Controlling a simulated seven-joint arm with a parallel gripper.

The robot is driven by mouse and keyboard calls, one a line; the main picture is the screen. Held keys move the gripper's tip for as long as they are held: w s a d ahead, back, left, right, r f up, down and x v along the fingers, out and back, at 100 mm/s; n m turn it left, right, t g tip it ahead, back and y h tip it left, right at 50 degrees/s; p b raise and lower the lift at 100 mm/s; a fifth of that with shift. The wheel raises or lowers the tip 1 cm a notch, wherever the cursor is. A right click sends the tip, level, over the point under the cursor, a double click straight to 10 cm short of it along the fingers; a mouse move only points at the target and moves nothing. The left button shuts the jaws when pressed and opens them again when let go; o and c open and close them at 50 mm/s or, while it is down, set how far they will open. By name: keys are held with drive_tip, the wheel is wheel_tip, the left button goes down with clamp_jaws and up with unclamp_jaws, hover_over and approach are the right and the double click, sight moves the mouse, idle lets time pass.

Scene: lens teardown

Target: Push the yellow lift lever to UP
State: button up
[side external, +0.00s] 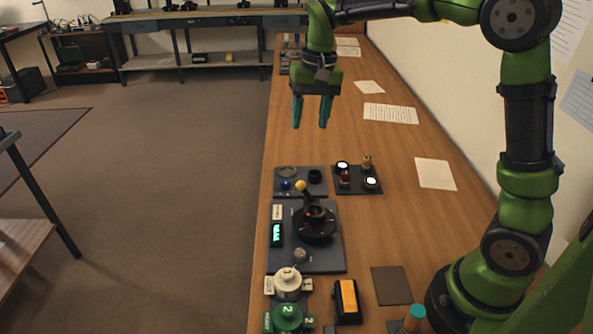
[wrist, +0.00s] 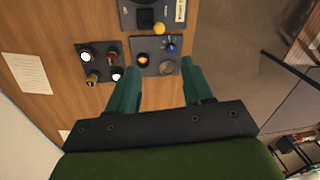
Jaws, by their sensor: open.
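The yellow lift lever (side external: 300,186) shows as a yellow ball knob at the far-left side of a round black fixture (side external: 314,226) on a dark base plate (side external: 325,263). In the wrist view the yellow knob (wrist: 159,29) is near the top centre, beyond my fingertips. My gripper (side external: 309,124) is open and empty, pointing down, high above the bench and farther back than the lever. Its two teal fingers (wrist: 160,72) are spread in the wrist view. Nothing touches the lever. Any UP marking is too small to read.
White and green round fixtures and a yellow-topped block (side external: 347,296) stand in front. Papers lie along the bench.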

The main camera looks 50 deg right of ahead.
approach(304, 191)
drive_tip(key=f, duration=0.2)
drive_tip(key=w+f, duration=0.1)
drive_tip(key=f, duration=0.3)
drive_tip(key=shift+w+a+f, duration=0.25)
drive_tip(key=shift+a+f, duration=0.05)
drive_tip(key=shift+f, duration=0.05)
drive_tip(key=shift+c, duration=0.2)
clamp_jaws()
